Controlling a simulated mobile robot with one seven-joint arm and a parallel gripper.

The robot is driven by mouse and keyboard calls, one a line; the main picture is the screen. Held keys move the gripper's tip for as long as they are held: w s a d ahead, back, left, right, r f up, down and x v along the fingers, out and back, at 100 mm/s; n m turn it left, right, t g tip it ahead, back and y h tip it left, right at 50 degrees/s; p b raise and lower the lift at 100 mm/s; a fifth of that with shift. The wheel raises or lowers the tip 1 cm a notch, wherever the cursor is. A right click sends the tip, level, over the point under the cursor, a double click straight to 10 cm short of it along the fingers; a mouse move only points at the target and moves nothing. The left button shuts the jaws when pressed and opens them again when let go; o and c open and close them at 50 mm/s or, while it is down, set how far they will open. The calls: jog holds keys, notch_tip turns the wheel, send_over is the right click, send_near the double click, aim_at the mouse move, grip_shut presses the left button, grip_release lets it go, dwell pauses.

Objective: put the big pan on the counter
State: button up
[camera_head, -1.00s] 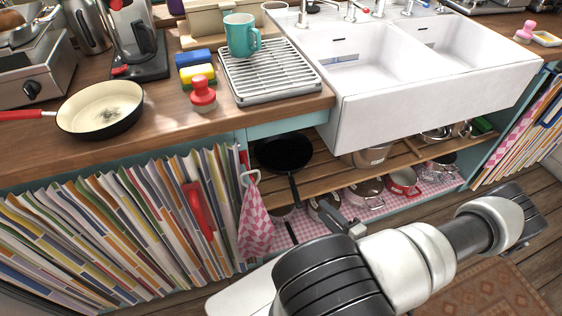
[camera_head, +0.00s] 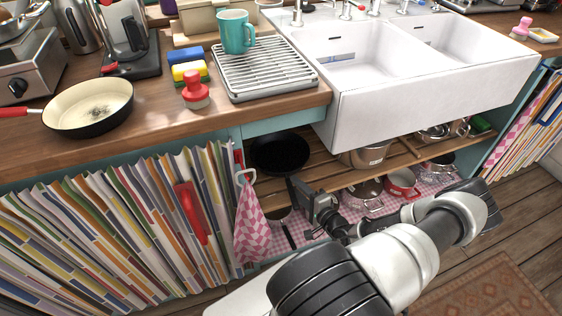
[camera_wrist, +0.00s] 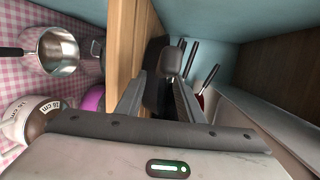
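The big black pan (camera_head: 279,152) lies on the upper slatted shelf under the counter, its handle (camera_head: 291,190) pointing out toward me. My gripper (camera_head: 318,205) is at the shelf front, close to the right side of this handle. In the wrist view my gripper (camera_wrist: 157,98) is open, its fingers apart, with the dark pan handle (camera_wrist: 170,62) showing ahead between them. I cannot tell whether a finger touches it. The pan body (camera_wrist: 155,77) is partly hidden by the handle and fingers. The wooden counter (camera_head: 150,125) is above the shelf.
A cream pan (camera_head: 90,106) with a red handle, sponges (camera_head: 188,72) and a drying rack (camera_head: 265,70) with a teal mug (camera_head: 236,32) occupy the counter. A pink cloth (camera_head: 252,225) hangs left of the handle. A steel pot (camera_head: 365,156) stands to the right.

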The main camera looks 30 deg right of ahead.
jog(key=shift+w+f, duration=0.2)
jog(key=shift+w, duration=1.05)
grip_shut()
dwell(0.4)
jog(key=shift+r, duration=0.2)
